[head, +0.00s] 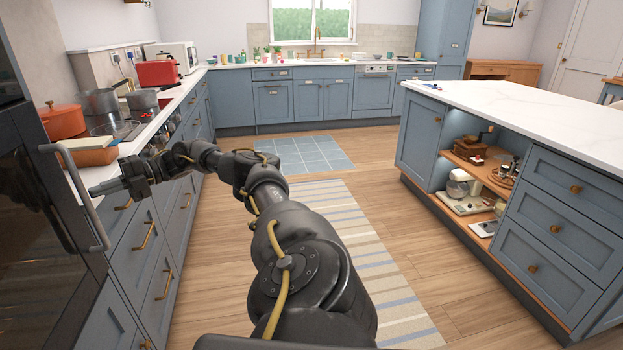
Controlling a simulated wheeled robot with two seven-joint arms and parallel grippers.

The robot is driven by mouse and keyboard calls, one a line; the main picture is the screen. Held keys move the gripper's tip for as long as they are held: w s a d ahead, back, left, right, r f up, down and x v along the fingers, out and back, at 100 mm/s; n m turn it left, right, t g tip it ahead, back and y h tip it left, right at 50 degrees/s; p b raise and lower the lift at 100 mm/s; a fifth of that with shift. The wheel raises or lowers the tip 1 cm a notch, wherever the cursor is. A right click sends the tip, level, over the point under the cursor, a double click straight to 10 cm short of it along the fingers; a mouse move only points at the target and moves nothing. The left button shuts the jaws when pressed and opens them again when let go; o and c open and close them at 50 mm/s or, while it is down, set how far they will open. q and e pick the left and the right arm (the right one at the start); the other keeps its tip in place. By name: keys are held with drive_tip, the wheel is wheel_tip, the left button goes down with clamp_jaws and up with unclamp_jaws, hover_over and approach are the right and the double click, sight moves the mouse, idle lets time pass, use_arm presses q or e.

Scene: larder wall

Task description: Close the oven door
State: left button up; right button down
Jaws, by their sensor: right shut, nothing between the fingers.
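The oven door (30,235) is a dark glossy panel at the left edge of the head view, cut off by the frame. Its grey bar handle (78,195) stands out along the right side. I cannot tell how far the door stands open. My right gripper (100,188) is shut and empty. Its tips point left and show just right of the handle bar; I cannot tell whether they touch it. My right arm reaches to it from the bottom middle. My left gripper is not in view.
Blue drawers (145,245) and a counter with a red pot (62,121), pans and a red toaster (158,73) run behind the gripper. An island (540,115) with open shelves stands at the right. The floor with a striped rug (350,235) between is clear.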

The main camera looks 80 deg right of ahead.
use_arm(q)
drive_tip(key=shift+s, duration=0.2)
use_arm(e)
drive_tip(key=shift+s+d, duration=0.2)
